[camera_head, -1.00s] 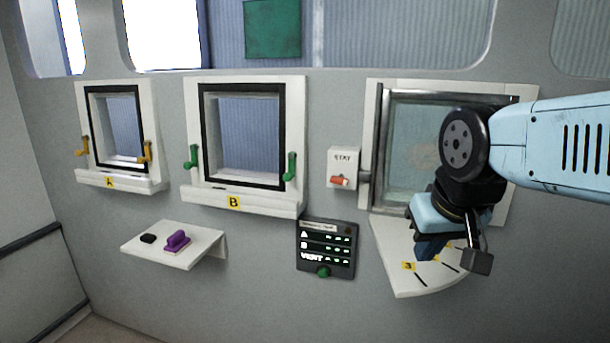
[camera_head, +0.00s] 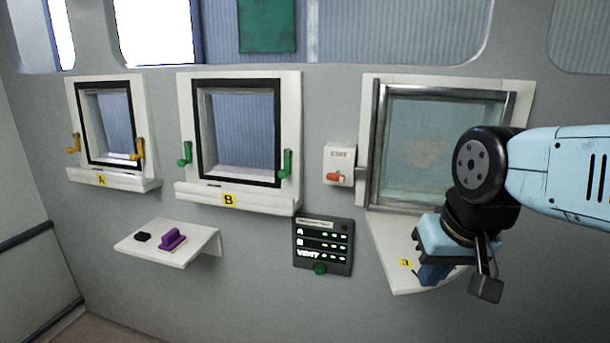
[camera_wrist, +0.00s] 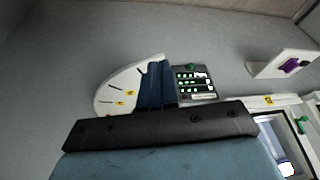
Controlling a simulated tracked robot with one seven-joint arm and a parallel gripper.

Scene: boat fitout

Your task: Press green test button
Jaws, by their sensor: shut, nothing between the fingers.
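The green test button (camera_head: 320,269) sits at the bottom edge of the dark test panel (camera_head: 323,248), which has lit rows marked A, B and VENT. The button also shows in the wrist view (camera_wrist: 191,66), on the panel (camera_wrist: 197,84) just right of my fingers. My gripper (camera_head: 433,275) is shut and empty, in front of the white quarter-round plate, to the right of the button and apart from it. In the wrist view my gripper's blue fingers (camera_wrist: 157,84) are together and cover part of the quarter-round plate.
The white quarter-round plate (camera_head: 397,272) juts below the right window. A small shelf (camera_head: 205,247) holds a purple block (camera_head: 172,239) and a black piece. Windows A and B have handles.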

